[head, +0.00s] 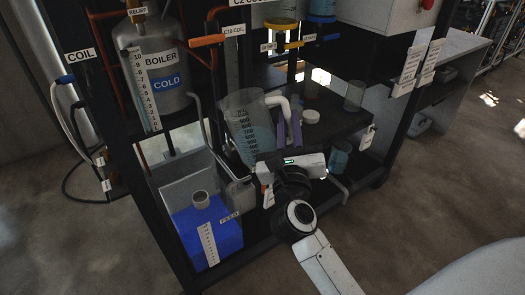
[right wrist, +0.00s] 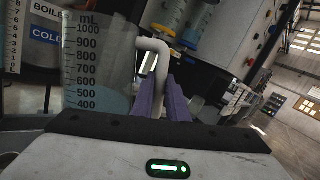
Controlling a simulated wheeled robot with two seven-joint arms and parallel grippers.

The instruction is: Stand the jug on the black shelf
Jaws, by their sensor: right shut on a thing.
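The jug (head: 246,122) is clear, with a printed millilitre scale and a white handle; it also shows in the right wrist view (right wrist: 92,65). My right gripper (head: 288,122) is shut on the jug's white handle (head: 279,101), with its purple fingers (right wrist: 164,98) on either side of it. The jug looks nearly upright at the left end of the black shelf (head: 336,124). I cannot tell whether its base touches the shelf, as its lower part is partly hidden by my gripper. My left gripper is not in view.
A clear beaker (head: 354,95) and a small white lid-like disc (head: 311,116) stand on the shelf, right of the jug. The boiler (head: 157,75) is to the left. A blue feed box (head: 208,232) sits below. Dark frame posts and pipes surround the shelf.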

